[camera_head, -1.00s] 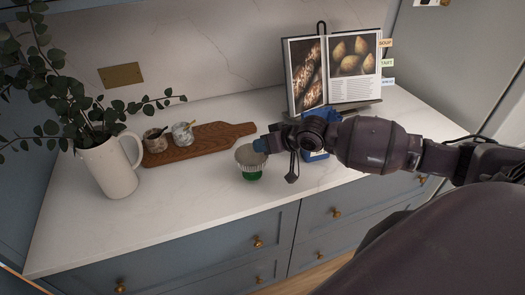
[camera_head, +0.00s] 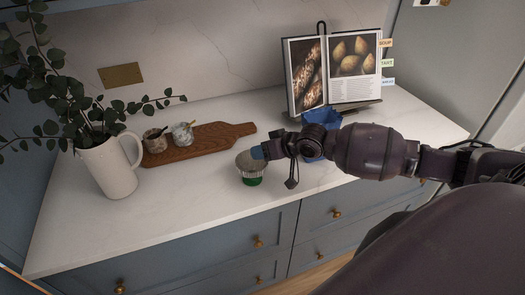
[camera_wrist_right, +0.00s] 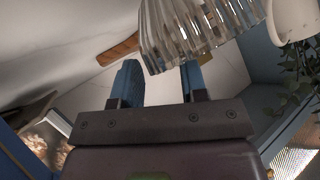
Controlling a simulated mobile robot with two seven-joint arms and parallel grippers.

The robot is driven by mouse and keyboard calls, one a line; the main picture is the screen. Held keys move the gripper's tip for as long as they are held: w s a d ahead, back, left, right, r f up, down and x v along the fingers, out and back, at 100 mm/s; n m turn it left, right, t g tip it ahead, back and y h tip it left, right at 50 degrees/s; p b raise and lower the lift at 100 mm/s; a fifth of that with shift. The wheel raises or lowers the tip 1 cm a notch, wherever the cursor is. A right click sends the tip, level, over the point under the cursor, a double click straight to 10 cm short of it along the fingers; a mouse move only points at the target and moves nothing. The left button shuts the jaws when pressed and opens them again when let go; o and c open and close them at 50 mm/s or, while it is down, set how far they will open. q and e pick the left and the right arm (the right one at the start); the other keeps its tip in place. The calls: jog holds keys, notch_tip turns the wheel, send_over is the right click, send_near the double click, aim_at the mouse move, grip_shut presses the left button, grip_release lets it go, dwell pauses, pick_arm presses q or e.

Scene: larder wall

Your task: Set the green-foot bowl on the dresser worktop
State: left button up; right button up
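The green-foot bowl (camera_head: 243,166), pale and ribbed with a green foot, is upright or nearly so at the front middle of the dresser worktop (camera_head: 190,208). Whether its foot touches the worktop I cannot tell. In the right wrist view the ribbed bowl (camera_wrist_right: 195,28) is at the top and hides part of one fingertip. My left gripper is not in view.
A wooden board (camera_head: 215,138) with two small pots lies behind the bowl. A white jug (camera_head: 108,174) of leaves stands left. A cookbook (camera_head: 352,70) on a stand is at the back right. A blue object (camera_head: 327,126) is partly hidden behind my right arm. The front left worktop is clear.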

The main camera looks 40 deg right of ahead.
jog(key=v, duration=1.1)
jog(key=shift+s+r, duration=0.2)
jog(key=shift+s, duration=0.15)
jog(key=shift+d, duration=0.15)
